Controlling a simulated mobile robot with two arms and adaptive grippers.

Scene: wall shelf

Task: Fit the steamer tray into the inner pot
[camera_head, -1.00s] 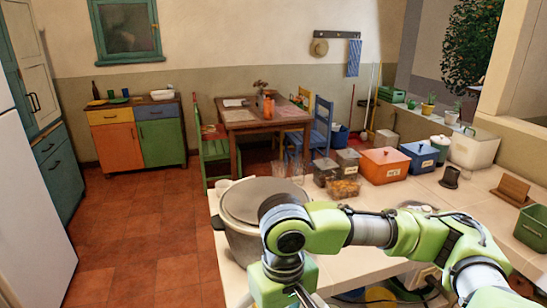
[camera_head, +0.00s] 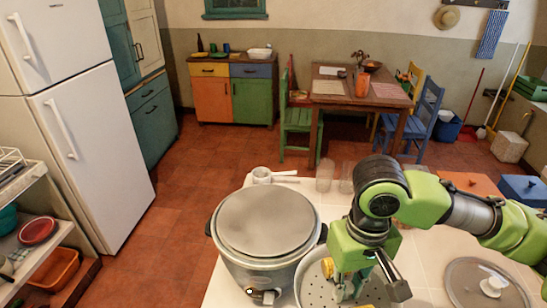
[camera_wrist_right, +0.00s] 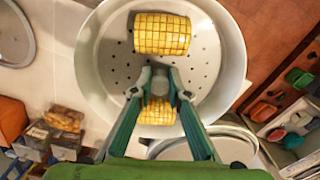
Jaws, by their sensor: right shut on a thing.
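The steamer tray (camera_head: 313,289) is a pale round dish with small holes, at the front right of the rice cooker (camera_head: 250,268). In the wrist view the tray (camera_wrist_right: 112,62) holds two yellow corn pieces (camera_wrist_right: 162,33). My right gripper (camera_wrist_right: 160,82) is shut at the tray's middle, between the corn pieces; its fingers hide what they grip. In the head view the right gripper (camera_head: 350,285) reaches down into the tray. The cooker has a wide round grey top (camera_head: 268,217); I cannot tell the inner pot's depth. My left gripper is out of view.
A round lid with a white knob (camera_head: 493,284) lies on the counter at the right. A white ladle (camera_head: 275,175) and clear glasses (camera_head: 326,176) stand behind the cooker. A shelf with an orange basin (camera_head: 50,270) is at the left.

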